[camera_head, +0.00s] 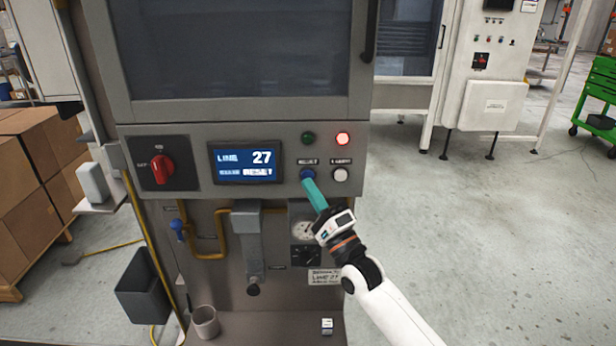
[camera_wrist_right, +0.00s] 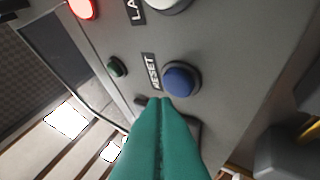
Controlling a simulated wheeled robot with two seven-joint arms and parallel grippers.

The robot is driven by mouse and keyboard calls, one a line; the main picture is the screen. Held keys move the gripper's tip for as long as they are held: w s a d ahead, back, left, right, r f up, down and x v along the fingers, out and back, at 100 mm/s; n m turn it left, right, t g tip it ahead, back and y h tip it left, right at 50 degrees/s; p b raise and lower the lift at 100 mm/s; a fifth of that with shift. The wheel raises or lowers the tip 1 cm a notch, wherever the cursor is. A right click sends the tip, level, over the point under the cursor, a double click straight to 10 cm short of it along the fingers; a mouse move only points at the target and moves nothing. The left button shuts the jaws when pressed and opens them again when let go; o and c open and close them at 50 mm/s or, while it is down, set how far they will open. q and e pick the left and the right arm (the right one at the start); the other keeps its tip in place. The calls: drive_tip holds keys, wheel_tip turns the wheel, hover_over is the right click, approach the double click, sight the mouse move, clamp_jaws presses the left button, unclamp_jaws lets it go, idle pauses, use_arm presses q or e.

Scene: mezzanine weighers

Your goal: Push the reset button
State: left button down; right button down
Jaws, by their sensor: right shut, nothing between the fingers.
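The blue reset button (camera_head: 307,173) is on the grey machine panel, in the lower row of buttons, left of a white button. In the right wrist view the blue button (camera_wrist_right: 180,80) sits beside a label reading RESET. My right gripper (camera_head: 307,181) has teal fingers, shut together and empty. Its fingertips (camera_wrist_right: 160,102) are right at the button's lower edge in the picture; I cannot tell whether they touch it. The panel's display (camera_head: 246,163) reads 27 and RESET. My left gripper is not in view.
A lit red lamp (camera_head: 342,139), a dark green button (camera_head: 308,138) and a white button (camera_head: 340,175) surround the blue one. A red rotary switch (camera_head: 162,168) is at left. Below are yellow pipes, a gauge (camera_head: 302,230) and a grey cup (camera_head: 205,322).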

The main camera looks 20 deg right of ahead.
drive_tip(key=shift+w, duration=0.1)
idle(0.6)
drive_tip(key=shift+w+d, duration=0.1)
drive_tip(key=shift+w, duration=0.25)
drive_tip(key=shift+w+d+b, duration=0.15)
drive_tip(key=shift+w+b, duration=0.25)
drive_tip(key=shift+b, duration=0.05)
idle(0.5)
drive_tip(key=shift+s, duration=0.2)
drive_tip(key=shift+s+a+p, duration=0.25)
drive_tip(key=shift+s+p, duration=0.3)
drive_tip(key=shift+s, duration=0.1)
drive_tip(key=s+p, duration=0.1)
drive_tip(key=s, duration=0.1)
drive_tip(key=s+a+p, duration=0.1)
drive_tip(key=s, duration=0.1)
drive_tip(key=shift+s+a+p, duration=0.2)
drive_tip(key=shift+s+p, duration=0.15)
drive_tip(key=shift+s, duration=0.05)
